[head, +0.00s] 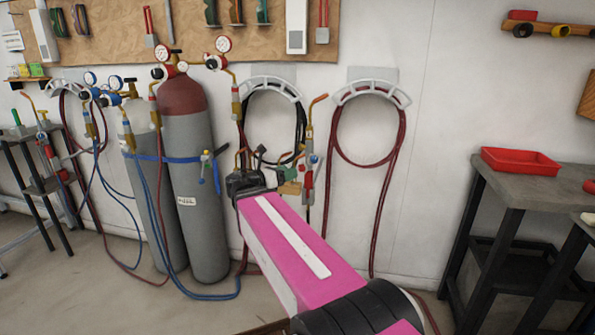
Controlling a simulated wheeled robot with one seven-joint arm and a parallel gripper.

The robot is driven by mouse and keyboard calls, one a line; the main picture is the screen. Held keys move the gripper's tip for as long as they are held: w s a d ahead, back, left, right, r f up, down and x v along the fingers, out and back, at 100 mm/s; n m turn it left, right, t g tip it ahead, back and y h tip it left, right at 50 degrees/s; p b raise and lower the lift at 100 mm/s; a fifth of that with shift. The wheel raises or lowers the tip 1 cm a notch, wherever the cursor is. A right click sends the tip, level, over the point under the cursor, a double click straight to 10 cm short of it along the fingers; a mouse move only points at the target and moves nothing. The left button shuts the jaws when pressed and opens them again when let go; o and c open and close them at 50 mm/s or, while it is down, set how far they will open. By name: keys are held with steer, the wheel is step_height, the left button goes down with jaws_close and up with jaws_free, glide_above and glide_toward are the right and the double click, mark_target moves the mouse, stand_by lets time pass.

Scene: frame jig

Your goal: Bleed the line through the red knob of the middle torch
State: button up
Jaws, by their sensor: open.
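My gripper (256,163) is at the end of my pink arm, in front of the wall below the middle hose hanger (272,88). It is open. Small brass fittings show around it, but they are too small and too covered to tell apart. Another torch (46,150) hangs at the far left. I cannot tell for certain which is the middle torch. Its red knob is not clearly visible, and contact with the gripper cannot be judged.
A grey cylinder with a dark red top (185,110) and a second grey cylinder (140,160) stand left of the gripper, strapped in blue. Red hose (374,210) hangs from the right hanger. A grey table (550,185) with a red tray (519,160) stands right.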

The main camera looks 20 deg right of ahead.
mark_target(300, 169)
steer(key=shift+x, duration=2.25)
steer(key=c, duration=0.9)
